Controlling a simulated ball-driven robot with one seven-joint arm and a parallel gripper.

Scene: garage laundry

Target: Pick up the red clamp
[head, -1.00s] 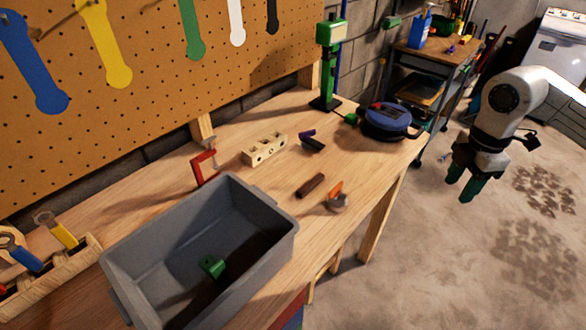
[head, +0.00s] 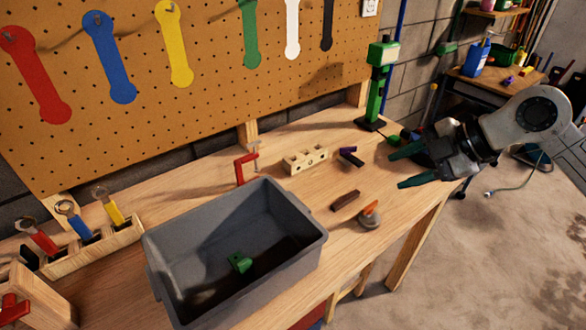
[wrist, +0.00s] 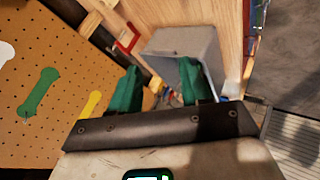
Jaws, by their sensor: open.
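The red clamp (head: 241,168) stands on the workbench behind the grey bin, close to the pegboard wall, with a metal screw part at its upper right. It also shows in the wrist view (wrist: 128,40) beside the grey bin. My gripper (head: 396,168) is over the right part of the bench, well to the right of the clamp. Its two green fingers are apart with nothing between them. In the wrist view the open fingers (wrist: 160,88) point toward the bin and clamp area.
The grey bin (head: 308,247) holds a green block (head: 240,262) and stands in front of the clamp. A wooden block with holes (head: 305,160), a brown bar (head: 345,200) and an orange-handled tool (head: 370,215) lie to the right. A wooden tool rack (head: 95,252) stands at left.

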